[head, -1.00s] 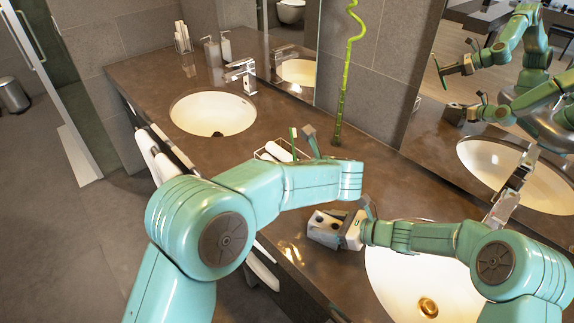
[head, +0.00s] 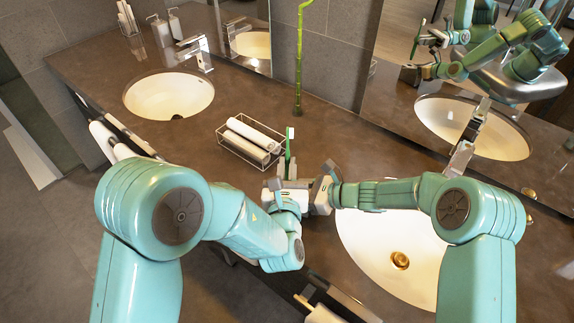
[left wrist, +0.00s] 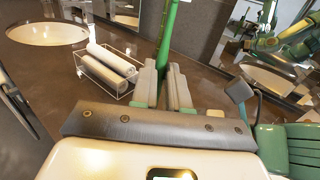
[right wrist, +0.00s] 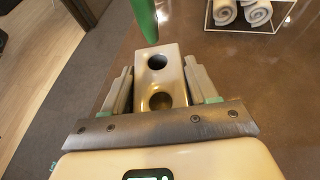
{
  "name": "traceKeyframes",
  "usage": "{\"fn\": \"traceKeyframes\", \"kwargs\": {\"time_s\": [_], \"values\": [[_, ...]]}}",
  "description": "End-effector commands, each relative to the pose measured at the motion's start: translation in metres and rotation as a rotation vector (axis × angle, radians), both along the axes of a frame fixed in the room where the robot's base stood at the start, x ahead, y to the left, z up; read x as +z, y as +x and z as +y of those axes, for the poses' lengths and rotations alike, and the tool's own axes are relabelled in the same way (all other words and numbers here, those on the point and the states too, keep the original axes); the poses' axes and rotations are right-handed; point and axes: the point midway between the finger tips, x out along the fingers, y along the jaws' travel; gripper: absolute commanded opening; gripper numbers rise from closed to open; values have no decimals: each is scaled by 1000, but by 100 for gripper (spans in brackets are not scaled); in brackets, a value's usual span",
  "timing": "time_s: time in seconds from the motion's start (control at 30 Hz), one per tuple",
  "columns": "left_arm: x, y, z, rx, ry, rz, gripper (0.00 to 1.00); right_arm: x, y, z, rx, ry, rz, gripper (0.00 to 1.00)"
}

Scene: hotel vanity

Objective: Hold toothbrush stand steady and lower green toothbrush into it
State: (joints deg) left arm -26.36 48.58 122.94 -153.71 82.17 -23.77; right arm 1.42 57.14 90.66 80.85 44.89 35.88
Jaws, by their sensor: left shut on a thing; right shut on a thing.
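The green toothbrush (head: 289,145) is upright, with its white bristles at the top. My left gripper (head: 286,183) is shut on it; the toothbrush also rises between the fingers in the left wrist view (left wrist: 168,38). The toothbrush stand (right wrist: 172,79) is a pale block with two round holes in its top. My right gripper (right wrist: 160,88) is shut around its sides. In the right wrist view the toothbrush's lower end (right wrist: 145,18) hangs near the far hole and appears apart from the stand. In the head view the grippers are side by side and mostly hide the stand.
A wire basket with rolled white towels (head: 250,139) stands on the brown counter (head: 350,150), just behind my left gripper. A sink (head: 385,240) lies under my right arm; another sink (head: 168,95) is farther left. The mirror (head: 470,90) is behind the counter.

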Motion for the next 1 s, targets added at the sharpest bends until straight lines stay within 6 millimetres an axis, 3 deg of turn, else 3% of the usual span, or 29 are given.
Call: {"fn": "traceKeyframes", "kwargs": {"time_s": [1.0], "values": [[-66,0,0,1,2,3,0,1,0,0,0,1,0,21]]}}
